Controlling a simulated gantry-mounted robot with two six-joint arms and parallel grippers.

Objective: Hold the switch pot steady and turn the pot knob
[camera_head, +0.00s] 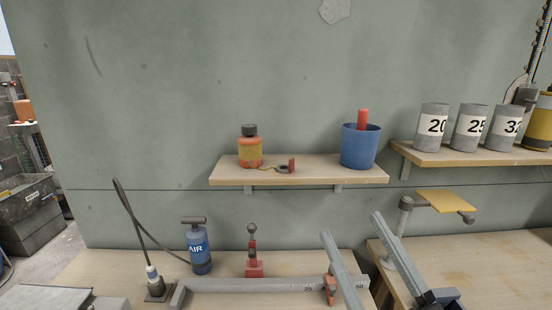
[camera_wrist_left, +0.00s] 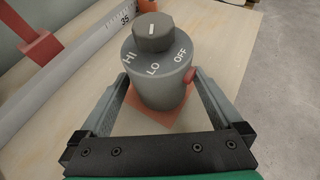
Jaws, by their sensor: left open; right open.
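The switch pot (camera_wrist_left: 160,80) is a grey upright cylinder in the left wrist view, marked HI, LO and OFF on top. It stands on an orange-red square patch, with a red nub on its right side. The pot knob (camera_wrist_left: 153,32) is dark grey with a white line and sits on top. My left gripper (camera_wrist_left: 158,85) is open, with its fingers on either side of the pot; I cannot tell whether they touch it. My right gripper (camera_head: 351,224) is open and empty in the head view, above the workbench. The pot does not show in the head view.
A long grey bending bar (camera_head: 240,285) lies on the bench (camera_head: 100,265). A blue AIR pump (camera_head: 199,249) and a red tool (camera_head: 253,255) stand behind it. A wall shelf (camera_head: 300,173) holds a blue cup (camera_head: 360,147) and an orange-yellow bottle (camera_head: 250,150).

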